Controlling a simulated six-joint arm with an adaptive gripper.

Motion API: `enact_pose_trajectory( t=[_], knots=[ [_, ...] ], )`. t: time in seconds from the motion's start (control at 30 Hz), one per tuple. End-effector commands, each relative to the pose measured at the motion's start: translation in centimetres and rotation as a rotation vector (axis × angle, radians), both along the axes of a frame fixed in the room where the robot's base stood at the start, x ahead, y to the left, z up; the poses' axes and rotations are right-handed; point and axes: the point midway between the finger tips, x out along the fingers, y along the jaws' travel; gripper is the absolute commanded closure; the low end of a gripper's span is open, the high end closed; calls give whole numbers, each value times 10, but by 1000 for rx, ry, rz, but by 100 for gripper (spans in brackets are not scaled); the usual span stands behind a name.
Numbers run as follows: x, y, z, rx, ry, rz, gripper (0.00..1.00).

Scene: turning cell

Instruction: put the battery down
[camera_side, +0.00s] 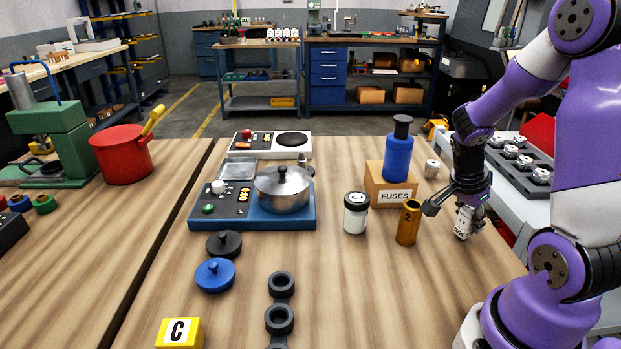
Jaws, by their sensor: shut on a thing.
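My gripper (465,213) points down over the right part of the wooden table (380,290). It is shut on a small white block with dark marks, which looks like the battery (462,224). The block is slightly tilted and its upper part is hidden by the fingers. Its lower end is close to the table top; I cannot tell whether it touches.
A FUSES box (377,191) stands behind the gold cylinder, with a blue bottle (398,158) by it. A white jar with a dark lid (356,216) is further left. A pot (283,190) sits on a blue-based stove (222,217). The table's front right is clear.

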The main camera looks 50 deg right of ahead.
Motion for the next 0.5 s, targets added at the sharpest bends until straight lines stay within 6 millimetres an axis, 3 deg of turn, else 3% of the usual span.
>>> enact_pose_trajectory(
  t=[0.4,0.43,0.5],
  knots=[
    [0,0,-9,0,-1,-1,100],
    [0,0,-9,0,-1,0,59],
    [0,0,-9,0,-1,-1,35]
  ],
)
